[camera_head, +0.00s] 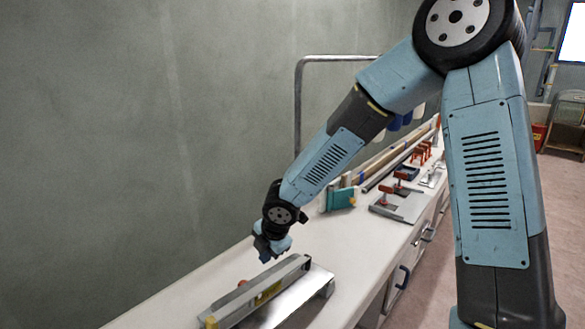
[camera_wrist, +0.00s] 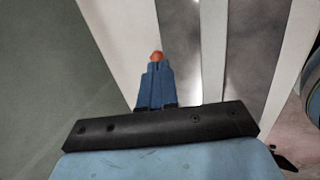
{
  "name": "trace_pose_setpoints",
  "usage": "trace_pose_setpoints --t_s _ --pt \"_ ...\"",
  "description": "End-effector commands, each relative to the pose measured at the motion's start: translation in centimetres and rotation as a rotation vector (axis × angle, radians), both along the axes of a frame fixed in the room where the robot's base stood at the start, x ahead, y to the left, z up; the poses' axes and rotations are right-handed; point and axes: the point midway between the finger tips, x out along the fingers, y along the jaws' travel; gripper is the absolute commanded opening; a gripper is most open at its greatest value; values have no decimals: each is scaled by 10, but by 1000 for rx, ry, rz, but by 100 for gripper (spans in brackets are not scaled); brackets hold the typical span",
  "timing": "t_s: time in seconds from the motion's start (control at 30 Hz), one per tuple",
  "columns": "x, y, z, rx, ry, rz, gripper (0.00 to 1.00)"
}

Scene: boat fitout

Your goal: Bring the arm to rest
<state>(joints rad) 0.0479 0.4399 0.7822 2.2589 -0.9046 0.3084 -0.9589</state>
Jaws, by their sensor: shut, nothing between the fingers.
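My arm reaches down and to the left over the white workbench (camera_head: 310,238). My gripper (camera_head: 267,257) is above the bench top, just behind a long grey metal piece with a yellow part (camera_head: 262,293). In the wrist view my gripper (camera_wrist: 156,68) shows its blue fingers shut together and empty. A small orange-red thing (camera_wrist: 156,56) shows just past the fingertips; it looks to lie beyond them. A reddish thing (camera_head: 242,283) also shows behind the grey piece in the head view.
A teal block (camera_head: 340,198), a grey plate with red-handled parts (camera_head: 400,205) and long strips (camera_head: 385,162) lie farther along the bench. A metal rail (camera_head: 297,110) rises behind. The grey wall is close at left. Floor (camera_head: 555,205) is open at right.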

Motion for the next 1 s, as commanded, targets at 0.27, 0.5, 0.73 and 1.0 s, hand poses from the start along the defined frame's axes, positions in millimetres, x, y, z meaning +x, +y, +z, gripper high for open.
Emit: trace_pose_setpoints --t_s 0.27,0.5,0.73,1.0 --pt "13 -80 53 -67 -47 -396 0" --pt "5 -145 103 -60 -84 -751 0" --pt "-18 -200 151 5 -110 -1089 0" --pt "-61 -254 199 149 -107 -1473 0"
